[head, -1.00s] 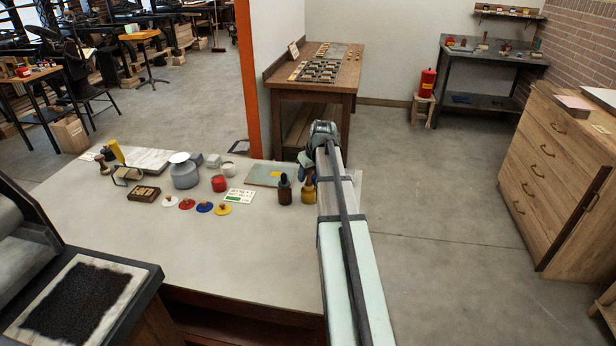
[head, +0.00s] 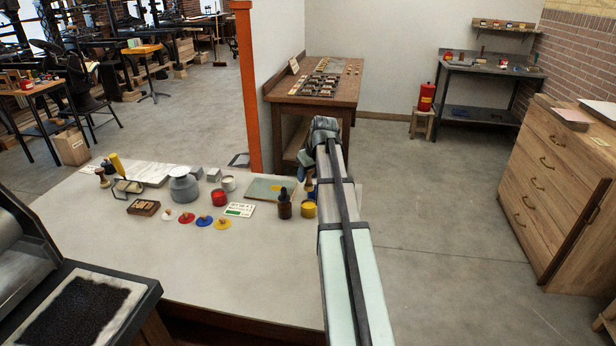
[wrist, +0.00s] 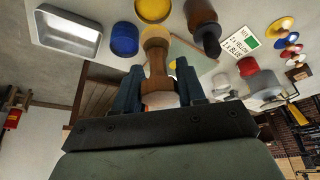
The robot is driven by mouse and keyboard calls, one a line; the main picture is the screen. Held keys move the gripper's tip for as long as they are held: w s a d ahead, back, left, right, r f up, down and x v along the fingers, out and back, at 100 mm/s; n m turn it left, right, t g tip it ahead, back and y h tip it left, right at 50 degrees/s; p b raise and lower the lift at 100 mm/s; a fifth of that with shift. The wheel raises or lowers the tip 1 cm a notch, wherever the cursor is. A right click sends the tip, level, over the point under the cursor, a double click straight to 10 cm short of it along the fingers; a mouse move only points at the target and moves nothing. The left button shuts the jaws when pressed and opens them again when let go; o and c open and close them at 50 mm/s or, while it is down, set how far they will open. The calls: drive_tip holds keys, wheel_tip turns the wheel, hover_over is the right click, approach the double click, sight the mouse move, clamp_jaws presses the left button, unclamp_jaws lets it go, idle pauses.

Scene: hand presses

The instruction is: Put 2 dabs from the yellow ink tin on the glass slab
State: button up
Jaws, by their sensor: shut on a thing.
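My gripper (wrist: 160,88) is shut on a wooden-handled dabber (wrist: 157,68), whose tan end points toward the yellow ink tin. The open yellow ink tin (head: 308,209) stands at the right of the table beside a dark brown bottle (head: 284,206); it also shows at the top of the wrist view (wrist: 154,10). Whether the dabber touches the tin cannot be told. The greenish glass slab (head: 258,190) lies behind the bottle with a yellow patch on it; part of it shows behind the dabber in the wrist view (wrist: 202,64). In the head view my arm hides most of the gripper.
A blue tin (wrist: 124,38) and a metal tray (wrist: 68,32) stand near the yellow tin. A card (head: 239,210) reads 2 x yellow, 1 x blue. A red tin (head: 219,198), a white tin (head: 229,184) and several knobbed lids stand left. The table front is clear.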

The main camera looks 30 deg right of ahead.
drive_tip(key=shift+w, duration=0.1)
idle(0.3)
drive_tip(key=w+a+f, duration=0.2)
drive_tip(key=w+a, duration=0.1)
drive_tip(key=w, duration=1.5)
drive_tip(key=shift+s+a+f, duration=0.1)
drive_tip(key=shift+s+f, duration=0.05)
drive_tip(key=shift+f, duration=2.9)
drive_tip(key=shift+f, duration=0.55)
wheel_tip(320, 180, up, 7)
drive_tip(key=shift+a, duration=0.1)
idle(0.9)
